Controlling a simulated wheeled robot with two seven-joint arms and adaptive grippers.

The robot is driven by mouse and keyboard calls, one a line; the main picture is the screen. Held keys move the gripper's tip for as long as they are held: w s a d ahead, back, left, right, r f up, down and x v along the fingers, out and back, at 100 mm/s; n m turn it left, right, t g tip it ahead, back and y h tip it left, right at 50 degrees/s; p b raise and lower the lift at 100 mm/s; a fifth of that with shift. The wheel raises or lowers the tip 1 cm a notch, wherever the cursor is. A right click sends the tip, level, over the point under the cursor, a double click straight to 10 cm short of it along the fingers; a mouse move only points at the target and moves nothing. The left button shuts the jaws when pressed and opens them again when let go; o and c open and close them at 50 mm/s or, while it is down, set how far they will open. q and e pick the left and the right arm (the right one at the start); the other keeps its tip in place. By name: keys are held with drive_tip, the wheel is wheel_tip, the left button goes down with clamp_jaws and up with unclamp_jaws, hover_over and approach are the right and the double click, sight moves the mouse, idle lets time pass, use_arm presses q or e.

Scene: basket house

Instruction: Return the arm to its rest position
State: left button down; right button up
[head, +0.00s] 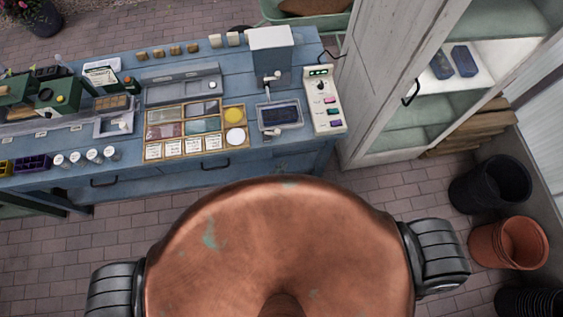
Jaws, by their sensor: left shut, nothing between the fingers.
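Neither of my grippers can be made out in the head view. The rounded copper-coloured body at the bottom is mine, with dark ribbed parts of mine at its left and right sides. No forearm or fingers show over the bench. The blue bench (230,168) stands in front of me, beyond the copper body. Whatever lies below and behind my body is hidden.
A white cabinet (385,100) stands right.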

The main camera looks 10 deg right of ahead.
drive_tip(key=shift+s, duration=0.15)
